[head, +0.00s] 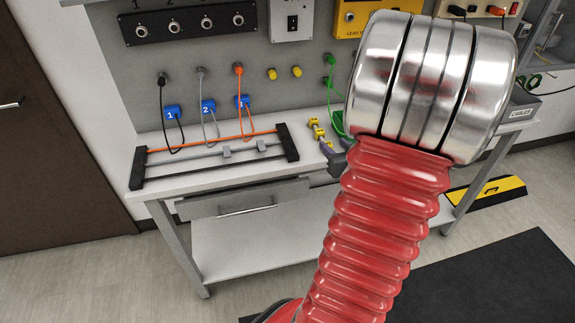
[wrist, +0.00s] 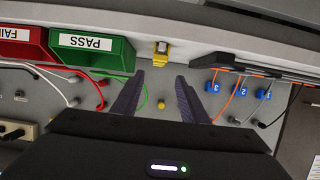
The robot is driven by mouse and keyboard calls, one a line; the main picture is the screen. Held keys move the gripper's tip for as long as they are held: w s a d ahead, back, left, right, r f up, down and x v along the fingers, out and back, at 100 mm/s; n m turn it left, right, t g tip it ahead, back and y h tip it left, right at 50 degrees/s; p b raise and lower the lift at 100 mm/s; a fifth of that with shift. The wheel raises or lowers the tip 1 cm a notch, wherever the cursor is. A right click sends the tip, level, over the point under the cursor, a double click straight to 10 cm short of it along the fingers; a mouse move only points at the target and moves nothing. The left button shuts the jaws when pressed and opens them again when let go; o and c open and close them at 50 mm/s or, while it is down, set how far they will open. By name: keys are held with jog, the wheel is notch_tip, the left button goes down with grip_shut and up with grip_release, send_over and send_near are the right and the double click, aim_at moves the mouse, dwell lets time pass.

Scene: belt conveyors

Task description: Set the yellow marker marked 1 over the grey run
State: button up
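Several small yellow markers (head: 318,131) sit in a short row on the bench, right of the rack; I cannot read their numbers. In the wrist view a yellow marker (wrist: 162,48) with a pale top lies ahead of my fingertips. The grey run (head: 205,157) is the middle bar of the rack, between an orange and a black one, and carries two grey blocks (head: 226,150). My gripper (wrist: 159,76) is open, its dark fingers apart with nothing between them. In the head view it is mostly hidden behind my arm, near the markers.
The black-ended rack (head: 137,170) stands left of the markers. Blue tags (head: 173,111) numbered 1 to 3 hang on cables behind it. Green PASS (wrist: 118,57) and red FAIL (wrist: 30,52) bins are at the left in the wrist view. A drawer (head: 245,198) sits under the bench.

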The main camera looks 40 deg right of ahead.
jog(key=shift+w, duration=0.1)
jog(key=w+a+r+n+g, duration=0.1)
jog(key=w+a+r, duration=0.15)
jog(key=a, duration=0.35)
jog(key=w+a+r+g+y, duration=0.1)
jog(key=w+a+r, duration=0.15)
jog(key=a, duration=0.35)
jog(key=w+a+r+n+g, duration=0.1)
jog(key=w+a+r, duration=0.1)
jog(key=a+r, duration=0.25)
jog(key=s+a+n+g+y, duration=0.1)
jog(key=s+a, duration=0.4)
jog(key=a, duration=0.8)
jog(key=s+a+r+n+g+y, duration=0.1)
jog(key=s+a+y, duration=0.4)
jog(key=a, duration=0.9)
jog(key=shift+s+a+r+n+g, duration=0.25)
jog(key=shift+s+n+g, duration=0.4)
jog(key=shift+n, duration=0.45)
jog(key=shift+o, duration=0.5)
jog(key=shift+w+d, duration=0.1)
jog(key=shift+c, duration=0.6)
